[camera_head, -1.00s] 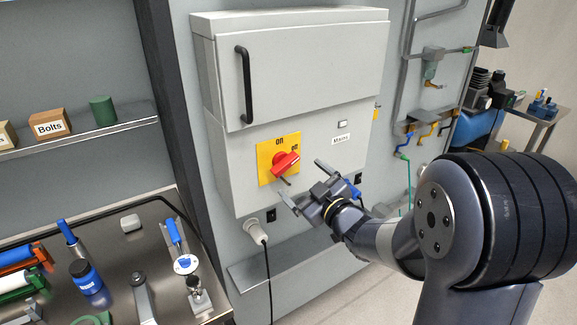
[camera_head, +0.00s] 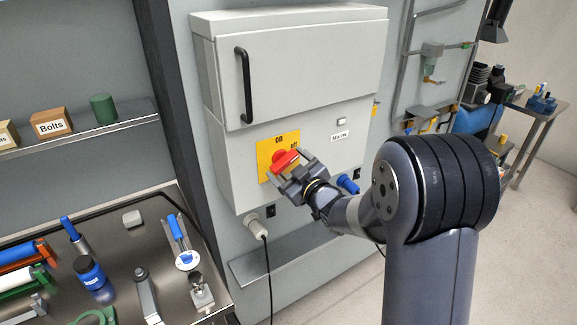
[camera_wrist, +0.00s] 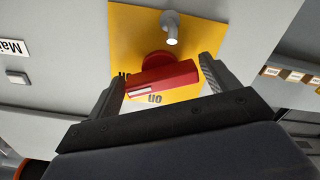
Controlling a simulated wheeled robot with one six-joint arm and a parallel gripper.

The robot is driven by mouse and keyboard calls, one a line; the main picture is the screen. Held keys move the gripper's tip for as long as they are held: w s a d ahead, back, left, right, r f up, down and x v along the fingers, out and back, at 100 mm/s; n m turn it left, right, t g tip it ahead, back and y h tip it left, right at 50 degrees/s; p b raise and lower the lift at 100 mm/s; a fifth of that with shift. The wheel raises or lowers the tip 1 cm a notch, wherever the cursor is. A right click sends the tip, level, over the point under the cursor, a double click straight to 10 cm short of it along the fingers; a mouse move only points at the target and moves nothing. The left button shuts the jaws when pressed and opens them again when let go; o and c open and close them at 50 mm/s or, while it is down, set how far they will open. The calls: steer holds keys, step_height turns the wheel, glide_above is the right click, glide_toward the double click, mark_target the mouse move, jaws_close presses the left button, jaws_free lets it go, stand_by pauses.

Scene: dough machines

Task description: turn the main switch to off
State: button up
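The main switch is a red rotary handle (camera_head: 285,160) on a yellow plate (camera_head: 264,163), low on the front of a grey cabinet (camera_head: 300,60). "ON" is printed above the handle; a second label to its right is partly hidden. The handle is tilted, rising to the right. My gripper (camera_head: 288,167) is at the switch with its fingers apart. In the wrist view, the red handle (camera_wrist: 165,80) lies between the two fingers of my gripper (camera_wrist: 163,70), with visible gaps; I cannot tell whether either finger touches it. A grey peg (camera_wrist: 171,28) sticks out beside the handle.
The cabinet has a black door handle (camera_head: 245,85) and a plug (camera_head: 254,224) with a hanging cable underneath. A narrow ledge (camera_head: 290,256) runs below. A tool-covered steel table (camera_head: 125,260) and a shelf (camera_head: 100,133) are at left. Floor shows free at right.

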steer(key=c, duration=0.7)
steer(key=shift+f+m+b, duration=0.15)
steer(key=shift+m+b, duration=0.7)
steer(key=shift+m, duration=0.15)
steer(key=shift+m+b, duration=0.3)
steer(key=shift+m, duration=1.3)
steer(key=o, duration=1)
steer(key=shift+s, duration=0.1)
steer(key=b+v, duration=0.2)
steer(key=v, duration=0.8)
steer(key=shift+s+d, duration=0.25)
steer(key=shift+s, duration=0.05)
